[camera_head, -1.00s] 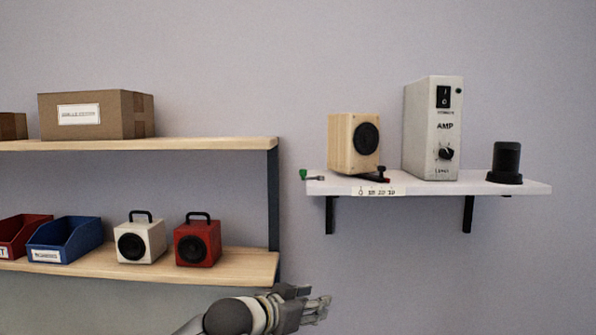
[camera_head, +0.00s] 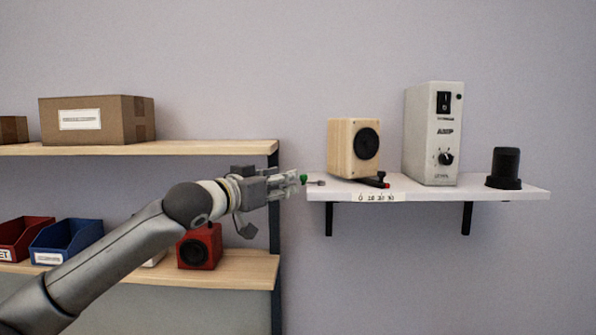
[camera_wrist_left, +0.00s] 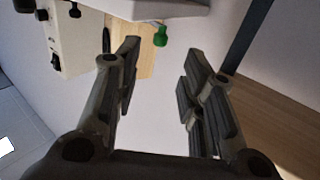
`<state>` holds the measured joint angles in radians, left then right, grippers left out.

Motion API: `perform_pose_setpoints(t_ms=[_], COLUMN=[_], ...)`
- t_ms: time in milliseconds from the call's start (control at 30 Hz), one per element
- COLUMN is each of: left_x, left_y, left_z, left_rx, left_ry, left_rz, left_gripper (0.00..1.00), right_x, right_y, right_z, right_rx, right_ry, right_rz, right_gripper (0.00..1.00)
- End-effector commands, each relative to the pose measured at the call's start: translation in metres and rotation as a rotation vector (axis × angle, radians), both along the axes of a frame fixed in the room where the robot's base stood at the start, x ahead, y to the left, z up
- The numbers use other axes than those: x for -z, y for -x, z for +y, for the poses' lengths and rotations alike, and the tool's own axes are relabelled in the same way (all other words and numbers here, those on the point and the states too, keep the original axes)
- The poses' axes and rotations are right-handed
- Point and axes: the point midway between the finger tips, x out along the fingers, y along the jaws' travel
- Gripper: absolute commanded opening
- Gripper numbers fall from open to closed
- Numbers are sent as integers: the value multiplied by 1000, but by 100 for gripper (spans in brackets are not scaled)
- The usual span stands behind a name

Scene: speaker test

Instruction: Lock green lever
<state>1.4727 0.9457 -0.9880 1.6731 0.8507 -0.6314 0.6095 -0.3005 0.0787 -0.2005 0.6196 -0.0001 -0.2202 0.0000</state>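The green lever (camera_head: 304,179) sticks out at the left end of the white wall shelf (camera_head: 430,194). Its green knob also shows in the left wrist view (camera_wrist_left: 160,37), beyond and between the fingertips. My left gripper (camera_head: 297,183) is level with the knob, just to its left in the head view. In the left wrist view the left gripper's fingers (camera_wrist_left: 160,70) are spread apart with nothing between them. A wooden speaker (camera_head: 346,148) stands on the shelf close to the lever, with a black and red lever (camera_head: 376,181) at its front. My right gripper is not in view.
The white amp (camera_head: 432,135) and a black cylinder (camera_head: 505,168) stand further right on the white shelf. A wooden rack (camera_head: 200,148) on the left holds a cardboard box (camera_head: 95,120), bins and a red speaker (camera_head: 199,248). The rack's dark post (camera_head: 273,220) is close to my left arm.

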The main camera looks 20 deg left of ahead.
Motion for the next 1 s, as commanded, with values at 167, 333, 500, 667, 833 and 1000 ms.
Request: perform_pose_setpoints(t_ms=[167, 333, 500, 667, 833, 1000], left_x=[-5, -4, -2, 0, 0, 0], left_y=[-32, -53, -63, -66, -66, -65], left_z=[-11, -18, -21, -22, -21, -21], left_rx=[0, 0, 0, 0, 0, 0], left_ry=[0, -1, -1, -2, -2, -2], left_rz=[1, 0, 0, -1, -1, -1], left_gripper=[38, 38, 38, 38, 38, 17], right_x=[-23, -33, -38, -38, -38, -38], right_y=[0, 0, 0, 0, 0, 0], right_z=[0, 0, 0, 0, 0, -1], right_rx=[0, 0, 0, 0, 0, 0], right_ry=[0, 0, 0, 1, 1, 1], right_rz=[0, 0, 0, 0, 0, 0], right_gripper=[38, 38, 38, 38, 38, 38])
